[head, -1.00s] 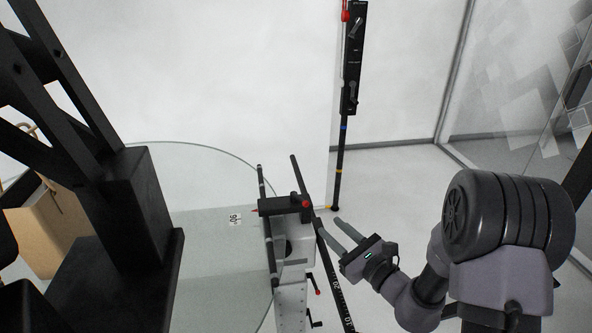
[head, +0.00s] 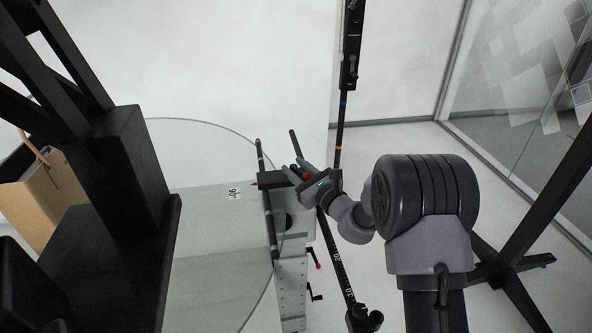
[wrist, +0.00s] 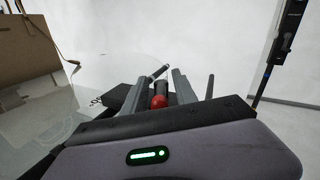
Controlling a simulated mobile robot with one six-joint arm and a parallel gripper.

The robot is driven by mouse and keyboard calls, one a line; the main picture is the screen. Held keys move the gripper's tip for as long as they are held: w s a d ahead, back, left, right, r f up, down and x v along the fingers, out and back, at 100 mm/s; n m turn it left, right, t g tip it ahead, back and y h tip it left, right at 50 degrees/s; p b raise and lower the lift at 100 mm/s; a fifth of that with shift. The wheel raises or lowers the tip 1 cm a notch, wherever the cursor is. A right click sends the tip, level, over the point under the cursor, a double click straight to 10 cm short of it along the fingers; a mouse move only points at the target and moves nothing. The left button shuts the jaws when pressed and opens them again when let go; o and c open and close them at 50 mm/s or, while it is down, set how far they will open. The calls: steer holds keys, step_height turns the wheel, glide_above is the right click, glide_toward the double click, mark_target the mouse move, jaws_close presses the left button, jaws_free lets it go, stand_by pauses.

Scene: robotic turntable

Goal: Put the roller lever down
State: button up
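The roller lever (head: 305,175) is a dark lever with a red knob at the top of the turntable's arm mechanism. Its red knob (wrist: 158,102) shows in the wrist view between my two grey fingers, with a dark shaft behind it. My gripper (head: 301,167) reaches in from the right over the black block that carries the lever. In the wrist view my gripper (wrist: 160,88) is open, its fingers on either side of the knob with gaps visible. The fingers partly hide the lever in the head view.
A cardboard bag (head: 40,200) stands at the far left. A dark scaled bar (head: 335,262) slopes below my gripper. A tall black pole (head: 343,110) rises behind.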

steer(key=shift+c, duration=0.2)
jaws_close()
steer(key=m+t+h, duration=0.2)
steer(key=h, duration=0.1)
steer(key=shift+a+r, duration=0.15)
steer(key=shift+a, duration=0.2)
steer(key=m+t+h+p, duration=0.1)
steer(key=m+h, duration=0.1)
steer(key=shift+r+h, duration=0.1)
steer(key=shift+h, duration=0.3)
steer(key=shift+m+h, duration=0.3)
steer(key=shift+o, duration=0.2)
jaws_free()
steer(key=shift+d+f, duration=0.1)
steer(key=shift+f, duration=0.1)
